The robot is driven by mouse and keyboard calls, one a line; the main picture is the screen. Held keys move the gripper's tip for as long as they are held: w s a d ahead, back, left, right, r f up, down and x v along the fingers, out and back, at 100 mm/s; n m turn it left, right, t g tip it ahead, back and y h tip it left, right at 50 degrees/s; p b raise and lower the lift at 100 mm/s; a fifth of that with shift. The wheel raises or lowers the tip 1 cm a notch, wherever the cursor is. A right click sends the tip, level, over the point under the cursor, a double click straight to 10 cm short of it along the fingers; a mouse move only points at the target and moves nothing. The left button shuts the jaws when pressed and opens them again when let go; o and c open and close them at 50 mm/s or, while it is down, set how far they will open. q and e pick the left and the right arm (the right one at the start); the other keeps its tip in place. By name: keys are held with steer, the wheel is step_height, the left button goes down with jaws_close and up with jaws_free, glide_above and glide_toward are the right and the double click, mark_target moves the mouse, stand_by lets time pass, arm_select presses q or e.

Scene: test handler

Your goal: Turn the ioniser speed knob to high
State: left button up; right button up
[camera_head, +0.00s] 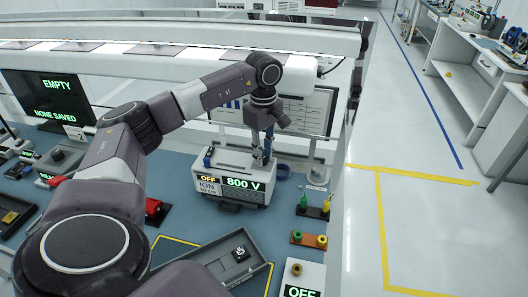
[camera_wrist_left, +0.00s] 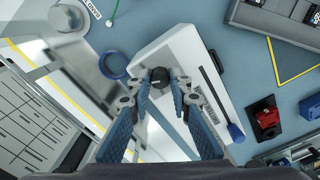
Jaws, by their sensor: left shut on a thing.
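The ioniser (camera_head: 216,164) is a white box on the blue-grey bench. Its front shows OFF, ION 30 cm and a green 800 V display (camera_head: 243,184). In the left wrist view the ioniser's white top (camera_wrist_left: 180,45) lies under my left gripper (camera_wrist_left: 161,84). The dark round speed knob (camera_wrist_left: 160,76) sits between the fingertips, and the gripper is shut on it. In the head view my left gripper (camera_head: 262,160) points down at the ioniser's top right, and its fingers hide the knob. The knob's setting marks cannot be read. My right gripper is not in view.
A blue ring (camera_head: 283,171) lies right of the ioniser. A grey tray (camera_head: 225,255) and a red item (camera_head: 155,208) are nearer. A screen (camera_head: 57,97) reads EMPTY, NONE SAVED. A rail and clear panels stand behind.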

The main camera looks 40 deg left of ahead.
arm_select(q)
steer(key=shift+a+r, duration=0.1)
steer(key=shift+r, duration=0.05)
steer(key=m, duration=0.3)
stand_by(0.3)
steer(key=o, duration=0.5)
steer(key=shift+o, duration=0.2)
steer(key=shift+r+p, duration=2)
steer(key=shift+r, duration=0.45)
